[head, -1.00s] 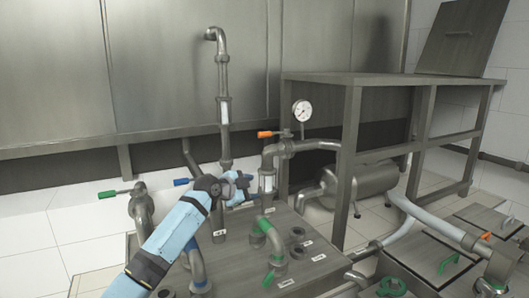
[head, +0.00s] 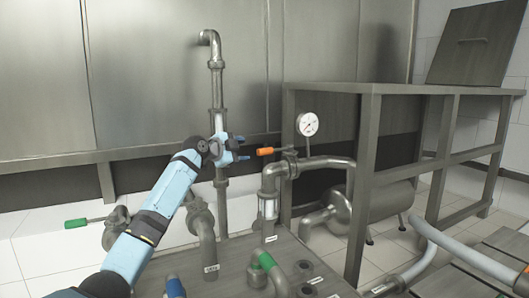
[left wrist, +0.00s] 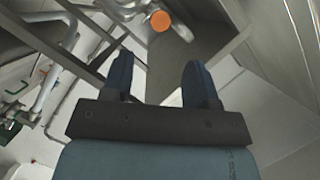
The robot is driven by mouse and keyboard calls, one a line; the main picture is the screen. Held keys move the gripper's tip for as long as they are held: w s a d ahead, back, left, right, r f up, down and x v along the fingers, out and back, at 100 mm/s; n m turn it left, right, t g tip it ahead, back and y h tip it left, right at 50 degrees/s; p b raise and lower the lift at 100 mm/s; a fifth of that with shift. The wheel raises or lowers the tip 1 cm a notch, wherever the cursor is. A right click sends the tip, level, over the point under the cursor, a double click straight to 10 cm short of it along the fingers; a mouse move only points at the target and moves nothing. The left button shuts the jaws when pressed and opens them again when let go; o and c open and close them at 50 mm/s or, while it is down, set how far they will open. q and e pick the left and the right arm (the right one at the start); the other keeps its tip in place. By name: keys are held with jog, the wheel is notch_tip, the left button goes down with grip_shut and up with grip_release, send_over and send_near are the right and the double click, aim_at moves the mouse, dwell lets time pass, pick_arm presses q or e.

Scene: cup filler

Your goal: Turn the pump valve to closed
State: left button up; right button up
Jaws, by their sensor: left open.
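An orange valve handle (head: 265,151) sticks out to the left from the pipe fitting below the pressure gauge (head: 307,124). I cannot read a label naming it as the pump valve. My left gripper (head: 242,149) is open and empty just left of the handle's end, pointing at it with a small gap. In the left wrist view the handle's round orange end (left wrist: 160,21) shows beyond and between the two dark blue fingers of the gripper (left wrist: 160,65). The handle's far part is hidden behind its end there.
A green valve handle (head: 75,223) is at the left and a green-capped pipe (head: 266,260) at front centre. A tall bent pipe (head: 215,90) rises behind my left gripper. A metal frame table (head: 371,150) stands right of the gauge.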

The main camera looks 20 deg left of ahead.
aim_at(259, 151)
pick_arm(q)
jog(key=x, duration=1.1)
jog(key=shift+w+f, duration=0.2)
jog(key=shift+w, duration=0.05)
grip_shut()
